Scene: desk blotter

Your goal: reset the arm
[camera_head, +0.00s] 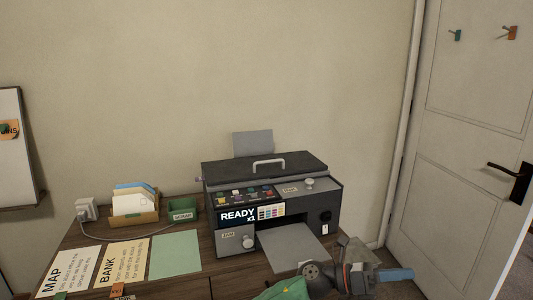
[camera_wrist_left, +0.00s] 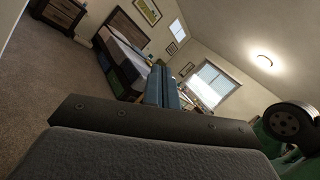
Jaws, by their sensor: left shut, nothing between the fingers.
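My left gripper (camera_head: 398,274) is at the lower right of the head view, at the front right of the desk, right of the printer. Its blue fingers point to the right and lie together with nothing between them. In the left wrist view the blue fingers (camera_wrist_left: 161,88) also stand side by side, pointing away into the room. Part of my arm, green and grey, shows at the bottom edge of the head view. My right gripper is not in view.
A dark printer (camera_head: 265,167) stands on the wooden desk (camera_head: 185,287), with a grey sheet (camera_head: 291,246) at its front. MAP (camera_head: 68,270) and BANK (camera_head: 123,262) cards, a green sheet (camera_head: 175,254), a card box (camera_head: 135,207) and a green scrap tray (camera_head: 183,211) lie left. A door (camera_head: 470,150) is right.

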